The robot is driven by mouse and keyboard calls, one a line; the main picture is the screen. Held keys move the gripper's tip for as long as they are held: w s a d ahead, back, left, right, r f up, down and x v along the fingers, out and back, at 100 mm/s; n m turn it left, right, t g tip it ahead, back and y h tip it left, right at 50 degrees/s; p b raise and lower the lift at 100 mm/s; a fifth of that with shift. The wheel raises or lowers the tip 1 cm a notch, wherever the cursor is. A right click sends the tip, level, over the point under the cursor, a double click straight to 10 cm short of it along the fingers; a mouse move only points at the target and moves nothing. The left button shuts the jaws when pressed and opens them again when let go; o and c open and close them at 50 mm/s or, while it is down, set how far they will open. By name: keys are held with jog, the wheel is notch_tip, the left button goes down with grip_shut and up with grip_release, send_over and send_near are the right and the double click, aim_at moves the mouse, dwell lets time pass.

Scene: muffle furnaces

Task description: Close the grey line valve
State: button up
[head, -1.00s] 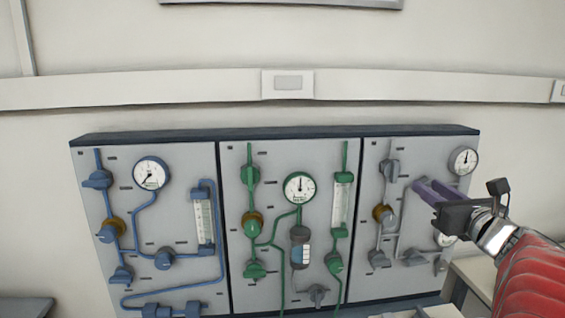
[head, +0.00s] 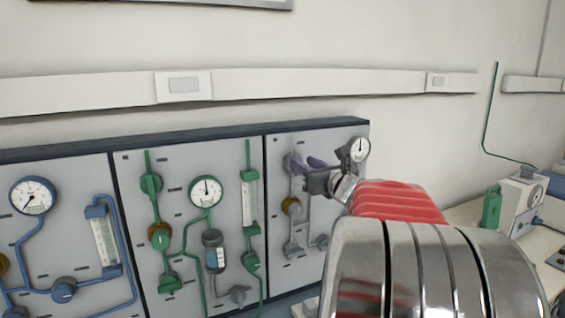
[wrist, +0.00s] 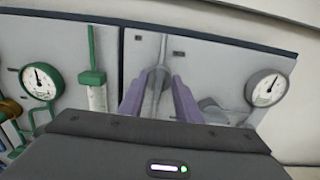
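The grey line runs down the right-hand panel (head: 282,240). A grey valve (wrist: 157,78) sits near its top, and in the head view it (head: 289,160) is partly behind my fingers. My gripper (wrist: 158,92) has its two purple fingers apart, one on each side of the grey pipe and valve in the wrist view. In the head view my gripper (head: 310,163) is at the upper part of the grey panel. I cannot tell whether the fingers touch the valve.
A round gauge (head: 359,149) is right of my gripper; it also shows in the wrist view (wrist: 266,88). Green-line (head: 205,191) and blue-line (head: 33,195) gauges and fittings stand to the left. A bench with a device (head: 521,196) is at the right.

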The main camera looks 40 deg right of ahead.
jog(key=x, duration=0.2)
jog(key=shift+w+d, duration=0.1)
jog(key=shift+w, duration=0.15)
jog(key=shift+c, duration=0.2)
grip_shut()
jog(key=shift+d, duration=0.15)
